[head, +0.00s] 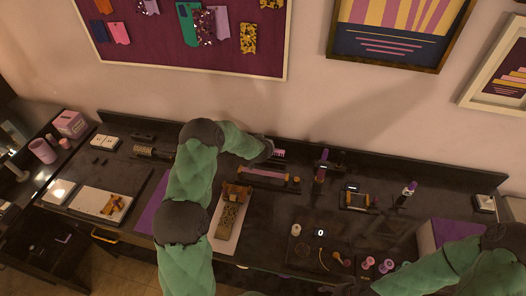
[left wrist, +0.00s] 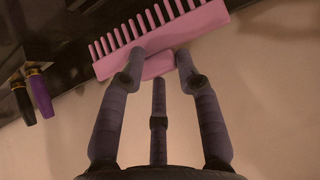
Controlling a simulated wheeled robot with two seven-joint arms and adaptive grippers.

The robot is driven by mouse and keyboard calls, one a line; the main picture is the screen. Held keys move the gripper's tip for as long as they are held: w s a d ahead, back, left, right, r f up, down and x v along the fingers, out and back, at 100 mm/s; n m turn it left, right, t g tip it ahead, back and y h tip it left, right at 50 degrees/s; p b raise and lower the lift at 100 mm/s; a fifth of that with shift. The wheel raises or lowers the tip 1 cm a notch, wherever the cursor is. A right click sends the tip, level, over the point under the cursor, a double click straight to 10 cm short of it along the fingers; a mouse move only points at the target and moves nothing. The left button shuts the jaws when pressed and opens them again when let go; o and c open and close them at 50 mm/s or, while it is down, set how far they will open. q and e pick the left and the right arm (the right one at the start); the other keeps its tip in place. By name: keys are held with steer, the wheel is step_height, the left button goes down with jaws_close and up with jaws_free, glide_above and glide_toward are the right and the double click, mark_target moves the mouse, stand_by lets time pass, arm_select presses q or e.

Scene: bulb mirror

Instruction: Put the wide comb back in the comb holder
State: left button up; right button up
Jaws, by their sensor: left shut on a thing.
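The pink wide comb (left wrist: 160,40) fills the top of the left wrist view, its teeth pointing away from my fingers. My left gripper (left wrist: 157,66) is shut on the comb's short pink grip piece. In the head view the gripper (head: 266,151) is near the back of the counter, mostly hidden by my arm, with a bit of the pink comb (head: 279,154) showing beside it. A dark rack with a pink strip (head: 262,175) lies just in front; I cannot tell whether it is the comb holder. My right gripper (head: 338,288) is at the bottom edge, its fingers unclear.
The dark counter (head: 278,220) holds a white tray with a brown patterned item (head: 229,217), a purple-topped bottle (head: 321,166), another bottle (head: 407,193) and a small brass-ended rack (head: 356,200). A raised back edge (head: 440,180) runs along the wall. Several small items lie at the front right.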

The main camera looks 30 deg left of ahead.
arm_select(q)
steer(key=shift+w+d, duration=0.1)
steer(key=shift+w, duration=0.7)
steer(key=shift+s, duration=0.1)
steer(key=shift+f, duration=0.15)
steer(key=b, duration=0.4)
glide_above(269, 165)
steer(key=shift+f, duration=2.2)
steer(key=shift+r+p, duration=0.1)
steer(key=shift+p, duration=0.25)
steer(key=shift+s, duration=0.1)
steer(key=shift+f+b, duration=1.1)
steer(key=shift+f, duration=0.6)
